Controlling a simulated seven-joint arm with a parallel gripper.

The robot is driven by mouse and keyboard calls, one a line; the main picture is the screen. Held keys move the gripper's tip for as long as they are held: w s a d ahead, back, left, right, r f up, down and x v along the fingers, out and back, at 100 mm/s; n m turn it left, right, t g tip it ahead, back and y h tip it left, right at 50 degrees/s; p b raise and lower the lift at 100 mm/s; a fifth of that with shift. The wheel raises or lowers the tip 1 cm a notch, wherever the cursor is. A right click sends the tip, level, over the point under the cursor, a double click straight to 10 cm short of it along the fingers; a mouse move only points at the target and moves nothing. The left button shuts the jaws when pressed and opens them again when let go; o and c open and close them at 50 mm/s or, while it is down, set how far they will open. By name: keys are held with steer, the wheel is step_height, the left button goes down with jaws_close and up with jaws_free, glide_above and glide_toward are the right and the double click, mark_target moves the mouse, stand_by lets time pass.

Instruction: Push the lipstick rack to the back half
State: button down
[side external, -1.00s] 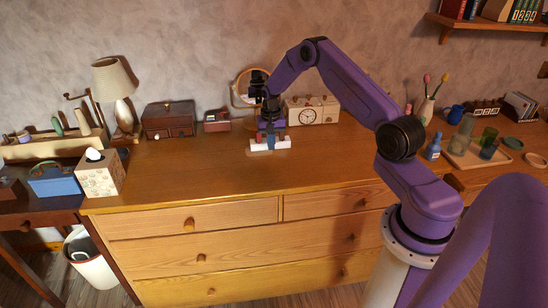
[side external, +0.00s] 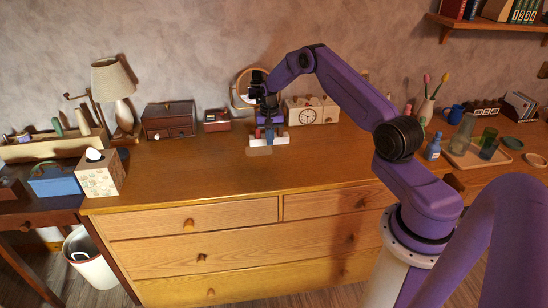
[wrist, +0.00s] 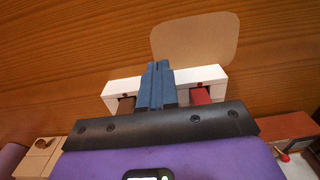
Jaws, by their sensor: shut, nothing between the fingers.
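The lipstick rack is a low white block on the dresser top; its right part shows in the side external view (side external: 283,141). The wrist view shows it too (wrist: 212,78), with a brown and a red lipstick at its two ends. My gripper (side external: 269,139) is upright at the rack's middle, with its blue fingers shut together and nothing between them. In the wrist view the fingers (wrist: 159,68) cross the rack's middle and their tips reach its front edge. Whether they touch it I cannot tell. They hide the rack's centre.
A tan patch (side external: 259,152) lies on the dresser just in front of the rack. Behind stand a round mirror (side external: 238,88), a cream clock box (side external: 327,112) and a small red-brown box (side external: 216,121). The dresser top (side external: 200,175) in front is clear.

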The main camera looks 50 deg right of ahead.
steer(key=shift+w+d, duration=0.35)
steer(key=shift+s+a, duration=1.05)
steer(key=shift+a, duration=0.05)
steer(key=shift+s+a+r, duration=0.45)
steer(key=shift+s+r, duration=0.05)
steer(key=shift+r, duration=0.35)
steer(key=shift+s+a+r, duration=0.45)
steer(key=shift+a+r, duration=0.05)
steer(key=shift+r, duration=0.3)
steer(key=shift+s+a+r, duration=0.45)
steer(key=shift+s+r, duration=0.05)
steer(key=shift+r, duration=0.35)
